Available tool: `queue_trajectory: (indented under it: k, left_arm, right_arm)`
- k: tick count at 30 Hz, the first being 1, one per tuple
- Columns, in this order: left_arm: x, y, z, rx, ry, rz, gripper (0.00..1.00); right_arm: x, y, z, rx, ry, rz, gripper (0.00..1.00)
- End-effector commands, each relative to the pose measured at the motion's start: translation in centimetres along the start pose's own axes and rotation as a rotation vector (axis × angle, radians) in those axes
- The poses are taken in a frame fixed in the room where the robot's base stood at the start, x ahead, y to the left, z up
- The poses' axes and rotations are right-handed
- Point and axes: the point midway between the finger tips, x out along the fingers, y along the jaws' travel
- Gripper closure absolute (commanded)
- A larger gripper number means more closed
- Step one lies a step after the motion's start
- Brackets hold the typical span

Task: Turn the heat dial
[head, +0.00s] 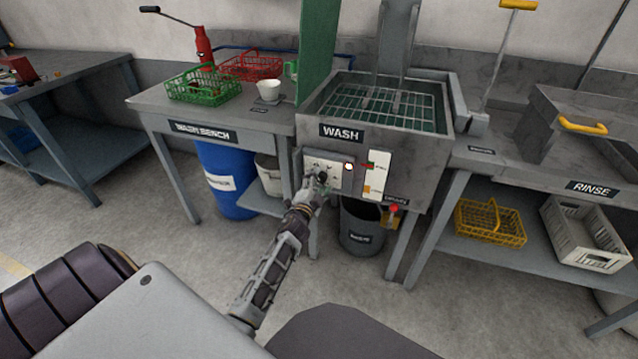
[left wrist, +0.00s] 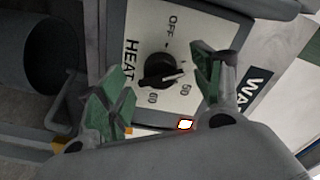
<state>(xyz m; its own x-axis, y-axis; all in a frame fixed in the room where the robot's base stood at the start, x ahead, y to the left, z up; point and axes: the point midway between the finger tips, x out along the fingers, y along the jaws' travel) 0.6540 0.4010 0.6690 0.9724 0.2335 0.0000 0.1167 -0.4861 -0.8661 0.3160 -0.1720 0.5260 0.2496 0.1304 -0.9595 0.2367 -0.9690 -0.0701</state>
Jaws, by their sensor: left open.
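The heat dial (left wrist: 158,71) is a black knob on a pale plate marked HEAT, OFF, 50 and 60 in the left wrist view. Its white pointer line faces the 50 side. My left gripper (left wrist: 158,84) is open, with one green-padded finger on each side of the dial; I cannot tell whether either finger touches it. In the head view, my left gripper (head: 319,184) is at the control panel (head: 312,160) on the front of the wash tank (head: 420,150) and largely hides the dial. My right gripper is not in view.
A lit lamp (head: 349,167) and a white gauge strip (head: 376,174) sit right of the dial. A grey bin (head: 362,230) and a red-knobbed valve (head: 393,210) are below. The wash bench (head: 150,103) with baskets is left; the rinse station (head: 590,170) is right.

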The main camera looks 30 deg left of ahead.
Motion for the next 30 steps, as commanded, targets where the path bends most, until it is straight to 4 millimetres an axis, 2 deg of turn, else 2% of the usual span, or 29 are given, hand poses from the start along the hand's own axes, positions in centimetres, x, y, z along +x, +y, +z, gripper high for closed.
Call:
queue_trajectory:
  k: [8, 30]
  left_arm:
    - [-1.6, 0.1, 0.0, -0.001, -0.001, 0.001, 0.34]
    - [-8.2, 0.2, 0.1, -0.001, -0.002, 0.003, 0.34]
  right_arm:
    - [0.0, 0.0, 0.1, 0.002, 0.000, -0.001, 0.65]
    - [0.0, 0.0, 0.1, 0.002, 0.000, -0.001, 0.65]
